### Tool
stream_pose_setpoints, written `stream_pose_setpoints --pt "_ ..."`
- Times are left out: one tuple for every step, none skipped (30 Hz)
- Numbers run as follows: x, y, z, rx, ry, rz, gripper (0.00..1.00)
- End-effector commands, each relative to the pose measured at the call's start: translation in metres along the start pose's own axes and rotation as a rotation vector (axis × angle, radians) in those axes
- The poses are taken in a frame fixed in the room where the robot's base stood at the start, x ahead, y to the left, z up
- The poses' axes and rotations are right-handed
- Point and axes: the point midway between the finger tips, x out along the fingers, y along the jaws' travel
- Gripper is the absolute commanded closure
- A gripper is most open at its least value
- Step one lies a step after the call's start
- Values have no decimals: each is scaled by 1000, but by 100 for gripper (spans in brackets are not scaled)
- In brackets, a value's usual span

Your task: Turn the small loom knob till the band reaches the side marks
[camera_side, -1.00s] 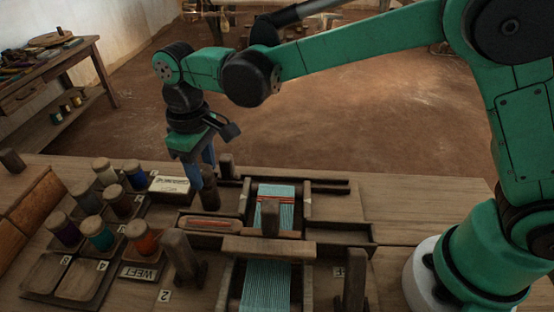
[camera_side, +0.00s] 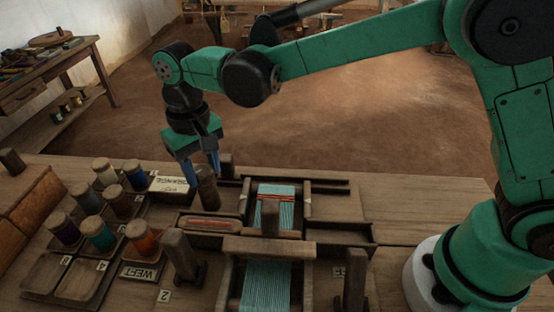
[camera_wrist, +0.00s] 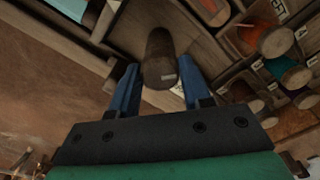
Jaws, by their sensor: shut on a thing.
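The small loom knob (camera_side: 208,191) is a dark brown wooden cylinder standing left of the loom's far end. My gripper (camera_side: 205,172) is over it with its blue fingers down, shut on its upper part. In the wrist view the knob (camera_wrist: 160,57) shows between the two fingers, with a small pale mark on its end. The red band (camera_side: 275,197) crosses the pale teal warp (camera_side: 265,285) near the far end of the loom. Pale strips on the side posts (camera_side: 307,205) flank the warp; I cannot tell exactly how the band lines up with them.
Thread spools (camera_side: 99,233) stand in a tray at left, near the WEFT label (camera_side: 139,272). A shuttle (camera_side: 207,224) lies in a trough below the knob. Upright wooden posts (camera_side: 181,257) stand close by.

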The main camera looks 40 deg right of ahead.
Motion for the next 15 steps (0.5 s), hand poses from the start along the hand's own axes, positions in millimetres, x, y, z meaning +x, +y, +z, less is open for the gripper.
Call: stream_pose_setpoints --pt "-1 0 0 1 2 0 100" --pt "-1 0 0 1 2 0 100" --pt "-1 0 0 0 2 0 100" --pt "-1 0 0 0 2 0 100" --pt "-1 0 0 0 2 0 100" --pt "-1 0 0 0 2 0 100" --pt "-1 0 0 0 2 0 100" --pt "-1 0 0 0 2 0 100" --pt "-1 0 0 0 2 0 49" --pt "-1 0 0 0 2 0 40" --pt "-1 0 0 0 2 0 32" --pt "-1 0 0 -1 1 0 26" --pt "-1 0 0 -1 1 0 26" --pt "0 0 0 -1 1 0 26" --pt "0 0 0 -1 1 0 26"
